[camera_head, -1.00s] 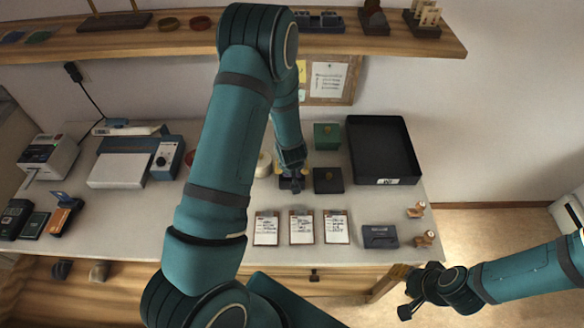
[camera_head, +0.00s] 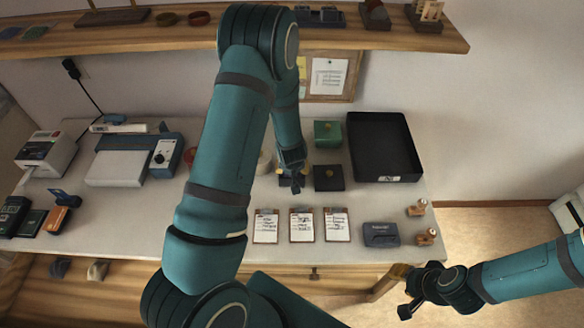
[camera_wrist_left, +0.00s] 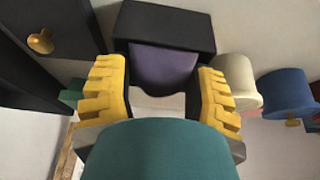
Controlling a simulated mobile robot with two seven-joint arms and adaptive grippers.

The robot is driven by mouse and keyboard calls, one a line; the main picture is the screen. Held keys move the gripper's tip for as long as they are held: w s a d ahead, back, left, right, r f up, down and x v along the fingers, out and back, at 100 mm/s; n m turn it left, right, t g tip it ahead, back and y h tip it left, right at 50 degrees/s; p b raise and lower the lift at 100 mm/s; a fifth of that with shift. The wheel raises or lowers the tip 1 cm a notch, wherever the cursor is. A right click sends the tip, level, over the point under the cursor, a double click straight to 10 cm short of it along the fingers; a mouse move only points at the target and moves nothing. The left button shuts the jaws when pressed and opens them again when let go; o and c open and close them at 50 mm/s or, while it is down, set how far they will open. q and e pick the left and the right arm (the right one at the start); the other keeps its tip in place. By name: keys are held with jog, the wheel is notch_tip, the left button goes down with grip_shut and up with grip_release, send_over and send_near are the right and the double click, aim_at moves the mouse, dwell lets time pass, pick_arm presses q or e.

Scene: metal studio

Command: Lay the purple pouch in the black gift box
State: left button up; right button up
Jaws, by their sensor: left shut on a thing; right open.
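The purple pouch (camera_wrist_left: 163,66) shows between the yellow fingertips of my left gripper (camera_wrist_left: 162,85) in the left wrist view. The gripper is shut on it. The black gift box (camera_wrist_left: 165,22) is right behind and around the pouch in that view; I cannot tell how deep the pouch sits or whether it touches the bottom. In the head view my left gripper (camera_head: 293,182) points down over the table and hides most of the box and pouch. My right gripper (camera_head: 412,296) is open and empty, off the table's front right edge.
A black square lid with a gold knob (camera_head: 328,177) lies right of my left gripper, and a green box (camera_head: 327,133) behind it. A large black tray (camera_head: 398,179) stands at the right. Several cards (camera_head: 301,225) and a dark box (camera_head: 381,235) lie in front.

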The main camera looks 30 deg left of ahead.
pick_arm(q)
jog(key=o, duration=1)
jog(key=shift+c, duration=0.2)
jog(key=shift+r, duration=0.1)
jog(key=v, duration=1.1)
jog(key=shift+r, duration=0.4)
jog(key=shift+s+d, duration=0.1)
jog(key=shift+s, duration=0.1)
